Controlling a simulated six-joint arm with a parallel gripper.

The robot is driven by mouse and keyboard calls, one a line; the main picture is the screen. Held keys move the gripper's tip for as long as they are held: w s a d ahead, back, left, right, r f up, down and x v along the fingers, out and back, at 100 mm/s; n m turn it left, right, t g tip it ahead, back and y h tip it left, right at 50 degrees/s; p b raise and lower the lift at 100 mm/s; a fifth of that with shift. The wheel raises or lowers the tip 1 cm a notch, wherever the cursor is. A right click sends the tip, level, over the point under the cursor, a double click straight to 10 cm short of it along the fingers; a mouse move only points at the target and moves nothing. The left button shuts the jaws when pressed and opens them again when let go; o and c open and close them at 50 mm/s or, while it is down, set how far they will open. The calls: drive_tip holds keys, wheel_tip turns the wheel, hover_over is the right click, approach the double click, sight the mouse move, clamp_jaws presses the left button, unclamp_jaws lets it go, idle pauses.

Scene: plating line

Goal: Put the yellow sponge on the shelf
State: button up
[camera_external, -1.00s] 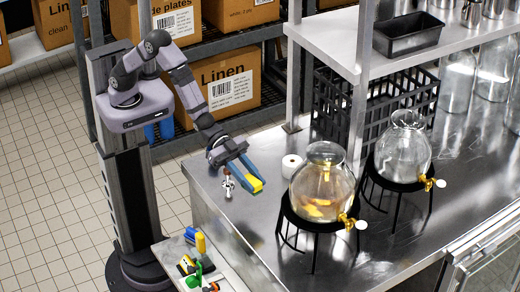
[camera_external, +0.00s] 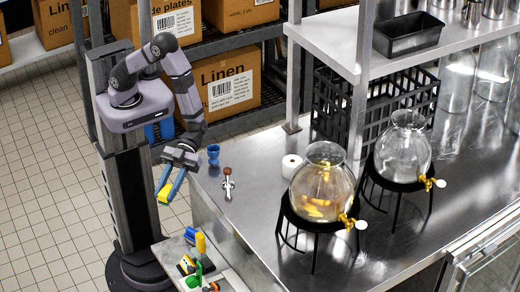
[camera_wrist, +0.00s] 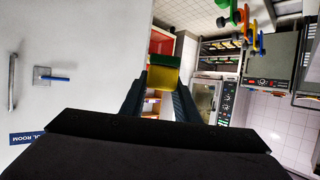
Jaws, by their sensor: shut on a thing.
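The yellow sponge (camera_external: 165,192) is held between the fingertips of my gripper (camera_external: 170,186), which is shut on it. In the external view it hangs over the floor, left of the steel counter and above the small side surface. In the wrist view the sponge (camera_wrist: 162,75) sits between the fingers and shows a green layer on top of its yellow body. A steel shelf (camera_external: 325,45) stands above the counter at the upper right, with a black tray (camera_external: 410,36) on it. Which shelf the task means I cannot tell.
On the steel counter (camera_external: 240,220) stand a blue cup (camera_external: 213,154), a corkscrew-like tool (camera_external: 228,184), a white roll (camera_external: 291,166), two glass dispensers (camera_external: 322,185) and a black crate (camera_external: 330,105). Colourful small items (camera_external: 200,262) lie on the lower side surface. Boxes (camera_external: 225,85) fill the rack behind.

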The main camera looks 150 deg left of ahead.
drive_tip(key=s+d+f+m+g+h, duration=0.1)
drive_tip(key=s+f+m+g, duration=0.15)
drive_tip(key=s, duration=0.55)
drive_tip(key=s+a+f+n+t+y, duration=0.1)
drive_tip(key=s+a+f+n+t, duration=0.1)
drive_tip(key=a, duration=0.3)
drive_tip(key=shift+a+n+t, duration=0.3)
drive_tip(key=shift+n+t, duration=0.15)
drive_tip(key=shift+t, duration=0.1)
wheel_tip(320, 180, up, 15)
drive_tip(key=w+a+n+t+y+b, duration=0.2)
drive_tip(key=w+a+n+y+b, duration=0.15)
drive_tip(key=a, duration=0.65)
drive_tip(key=w+a+n+t+y+b, duration=0.1)
drive_tip(key=w+a+n+y+b, duration=0.2)
drive_tip(key=a, duration=0.7)
drive_tip(key=w+a+n+t+y+b, duration=0.2)
drive_tip(key=w+a+n+y, duration=0.2)
drive_tip(key=a, duration=0.6)
drive_tip(key=shift+y, duration=0.25)
drive_tip(key=shift+w+a+f, duration=0.1)
drive_tip(key=shift+a+f, duration=0.05)
drive_tip(key=shift+f, duration=3.65)
drive_tip(key=shift+w+a+f, duration=0.1)
drive_tip(key=shift+f, duration=3.7)
